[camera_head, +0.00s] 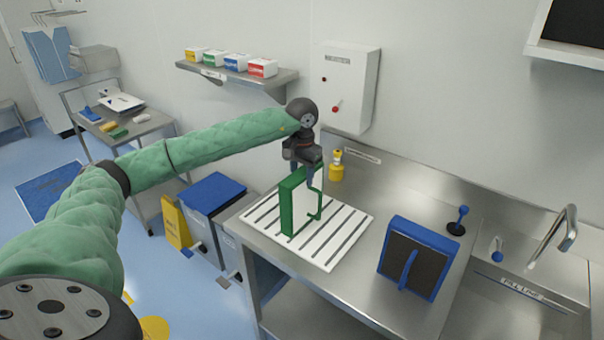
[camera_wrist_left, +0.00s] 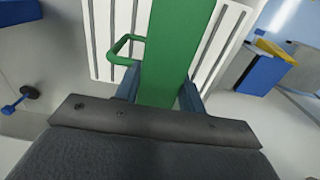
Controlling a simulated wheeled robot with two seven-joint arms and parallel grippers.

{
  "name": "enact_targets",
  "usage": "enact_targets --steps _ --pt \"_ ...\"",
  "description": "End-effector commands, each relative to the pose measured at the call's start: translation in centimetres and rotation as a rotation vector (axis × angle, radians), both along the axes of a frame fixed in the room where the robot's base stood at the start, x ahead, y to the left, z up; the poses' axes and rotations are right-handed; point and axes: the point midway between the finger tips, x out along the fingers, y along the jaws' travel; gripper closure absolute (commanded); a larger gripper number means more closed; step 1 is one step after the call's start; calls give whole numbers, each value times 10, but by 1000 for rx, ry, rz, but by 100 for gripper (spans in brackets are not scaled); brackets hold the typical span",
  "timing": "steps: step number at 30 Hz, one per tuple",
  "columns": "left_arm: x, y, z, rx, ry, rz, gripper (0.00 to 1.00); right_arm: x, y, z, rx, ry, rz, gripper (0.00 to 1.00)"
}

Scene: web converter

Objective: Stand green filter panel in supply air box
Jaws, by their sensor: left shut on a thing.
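The green filter panel (camera_head: 287,207) has a green frame, a pale face and a green loop handle. It is upright at the white slatted rack (camera_head: 345,232) on the steel counter; I cannot tell whether its lower edge rests on the rack or in a slot. My left gripper (camera_head: 308,176) reaches down from above and is shut on the panel's upper edge. The left wrist view shows the green panel (camera_wrist_left: 176,45) between the two fingers, with the handle on the left. No box is clearly recognisable as the supply air box. My right gripper is not in view.
A blue-framed dark panel (camera_head: 417,258) stands on the counter right of the rack. A yellow bottle (camera_head: 336,166) is behind the rack. A sink with a tap (camera_head: 556,238) is at the right. A white wall box (camera_head: 346,88) and a shelf (camera_head: 238,78) are above.

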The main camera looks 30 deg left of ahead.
Motion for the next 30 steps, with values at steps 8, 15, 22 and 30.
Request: enact_targets --steps 8,15,22,30 --pt "0 0 -2 0 -1 0 100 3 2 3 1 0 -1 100" --pt "0 0 -2 0 0 0 39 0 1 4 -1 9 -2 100" --pt "0 0 -2 0 0 0 39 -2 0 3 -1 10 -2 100" --pt "0 0 2 0 -1 0 39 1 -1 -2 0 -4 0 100"
